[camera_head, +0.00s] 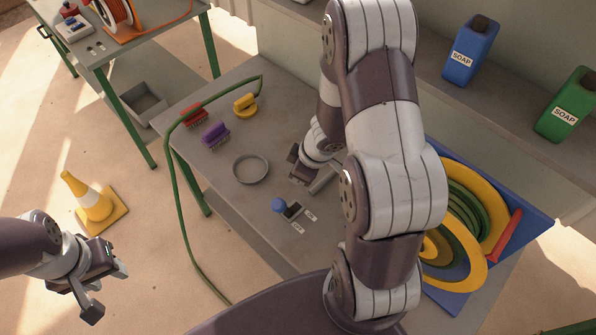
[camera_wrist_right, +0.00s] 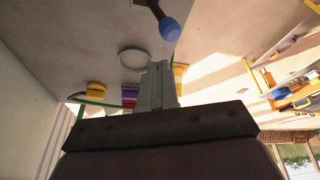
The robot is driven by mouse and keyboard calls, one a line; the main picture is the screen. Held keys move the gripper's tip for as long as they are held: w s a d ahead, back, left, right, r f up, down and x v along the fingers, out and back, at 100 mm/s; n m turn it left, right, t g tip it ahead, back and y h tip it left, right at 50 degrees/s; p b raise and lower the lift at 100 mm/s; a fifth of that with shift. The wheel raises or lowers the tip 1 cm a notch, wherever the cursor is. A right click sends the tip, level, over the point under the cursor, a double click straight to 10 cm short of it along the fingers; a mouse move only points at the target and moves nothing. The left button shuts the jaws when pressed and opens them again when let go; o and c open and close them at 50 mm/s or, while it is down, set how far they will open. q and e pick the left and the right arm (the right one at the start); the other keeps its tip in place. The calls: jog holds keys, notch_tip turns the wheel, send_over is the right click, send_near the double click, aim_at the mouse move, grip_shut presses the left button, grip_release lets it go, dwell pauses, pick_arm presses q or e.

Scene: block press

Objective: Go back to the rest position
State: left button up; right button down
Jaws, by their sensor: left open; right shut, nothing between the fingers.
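My right arm reaches down across the middle of the head view, and its gripper (camera_head: 322,182) is over the grey table (camera_head: 270,105), just right of a grey ring (camera_head: 250,168). In the right wrist view the fingers (camera_wrist_right: 158,82) are together with nothing between them. My left gripper (camera_head: 108,285) is open and empty, out to the left above the floor and apart from the table. Part of the table is hidden behind my right arm.
A blue-knobbed lever (camera_head: 280,205) stands near the right gripper. Purple (camera_head: 215,135), red (camera_head: 195,115) and yellow (camera_head: 246,105) brushes and a green hose (camera_head: 180,205) lie left. Soap bottles (camera_head: 470,50) stand behind. A cone (camera_head: 92,203) stands on the floor.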

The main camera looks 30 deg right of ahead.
jog(key=s+d+r+m+g+h+b, duration=0.1)
jog(key=s+d+m+g+h+b, duration=0.15)
jog(key=s+d+m+h, duration=0.2)
jog(key=s+a+r+m+y+b, duration=0.2)
jog(key=a+b, duration=0.3)
jog(key=a, duration=0.5)
jog(key=shift+s+a+r+m+t, duration=0.15)
jog(key=shift+s+a+m+t, duration=0.25)
jog(key=shift+s+m, duration=0.2)
jog(key=shift+a+y, duration=0.1)
jog(key=shift+y, duration=0.15)
